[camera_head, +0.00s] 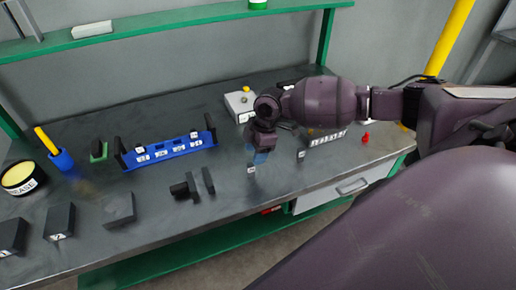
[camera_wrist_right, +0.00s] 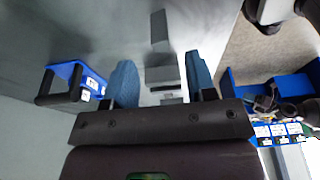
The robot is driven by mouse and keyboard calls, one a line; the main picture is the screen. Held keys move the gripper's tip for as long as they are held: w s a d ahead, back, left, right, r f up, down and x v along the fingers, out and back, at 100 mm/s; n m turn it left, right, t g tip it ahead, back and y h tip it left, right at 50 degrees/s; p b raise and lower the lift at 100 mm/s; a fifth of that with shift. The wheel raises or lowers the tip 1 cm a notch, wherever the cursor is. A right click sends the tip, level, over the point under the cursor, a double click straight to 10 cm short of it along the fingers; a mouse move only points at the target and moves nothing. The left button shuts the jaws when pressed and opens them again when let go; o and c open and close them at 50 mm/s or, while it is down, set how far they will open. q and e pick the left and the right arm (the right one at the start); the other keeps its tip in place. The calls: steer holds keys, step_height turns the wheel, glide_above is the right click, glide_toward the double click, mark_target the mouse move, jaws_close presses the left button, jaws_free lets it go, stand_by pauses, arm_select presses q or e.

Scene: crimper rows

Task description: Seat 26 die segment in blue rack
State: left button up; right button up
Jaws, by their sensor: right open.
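The blue rack (camera_head: 170,150) stands on the bench left of centre, with several white labels on its front and a dark upright post at each end. In the right wrist view a blue rack (camera_wrist_right: 92,82) shows at the left. My right gripper (camera_head: 261,156) is above the bench, right of the rack and apart from it. Its two blue fingers (camera_wrist_right: 161,88) are spread. A grey block shape (camera_wrist_right: 161,74) shows between them, beyond the tips, and nothing is gripped. A small labelled piece (camera_head: 251,170) is just below the gripper. I cannot read which piece is the 26 segment.
Dark blocks (camera_head: 60,222) lie at the front left, near a blue cup (camera_head: 62,161) and a round labelled tin (camera_head: 20,177). Dark parts (camera_head: 207,181) lie before the rack. A grey box with a yellow button (camera_head: 239,104) stands behind my gripper. A pale row (camera_head: 328,138) lies right.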

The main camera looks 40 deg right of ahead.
mark_target(250, 164)
steer(key=shift+b+x, duration=0.7)
steer(key=shift+x, duration=0.4)
steer(key=shift+w+a+f, duration=0.1)
steer(key=shift+a+f, duration=0.05)
steer(key=shift+f, duration=0.55)
steer(key=shift+b+x, duration=0.55)
steer(key=shift+x, duration=0.65)
arm_select(q)
steer(key=shift+w+f, duration=0.25)
steer(key=shift+f, duration=0.35)
steer(key=shift+w+f, duration=0.25)
steer(key=shift+f, duration=0.35)
arm_select(e)
steer(key=shift+f, duration=0.2)
jaws_close()
steer(key=shift+r+p, duration=1.1)
steer(key=shift+r, duration=0.05)
steer(key=shift+r+p, duration=0.9)
steer(key=shift+p, duration=0.15)
arm_select(q)
step_height(250, 164, up, 5)
steer(key=shift+f, duration=0.2)
